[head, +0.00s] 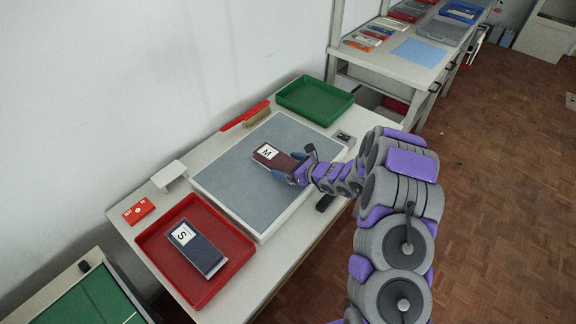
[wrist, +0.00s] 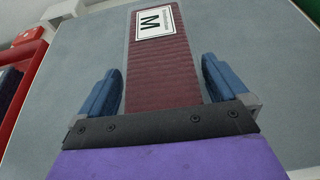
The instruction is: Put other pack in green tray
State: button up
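A maroon pack with a white M label (head: 272,157) lies on the grey mat (head: 236,176); it also shows in the wrist view (wrist: 160,65). My gripper (head: 286,168) is over the pack's near end. In the wrist view its two blue fingers (wrist: 160,85) stand on either side of the pack, with narrow gaps visible at the tips. The green tray (head: 331,122) is empty at the far end of the table. A dark blue pack with an S label (head: 206,255) lies in the red tray (head: 226,274) at the near end.
A brush (head: 257,117) with a red strip lies beside the green tray. A small grey device (head: 344,138) stands near the table's right edge. A white block (head: 169,174) and a red card (head: 139,211) are on the left. Another table with packs stands behind.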

jog(key=p+v, duration=0.2)
jog(key=v, duration=1)
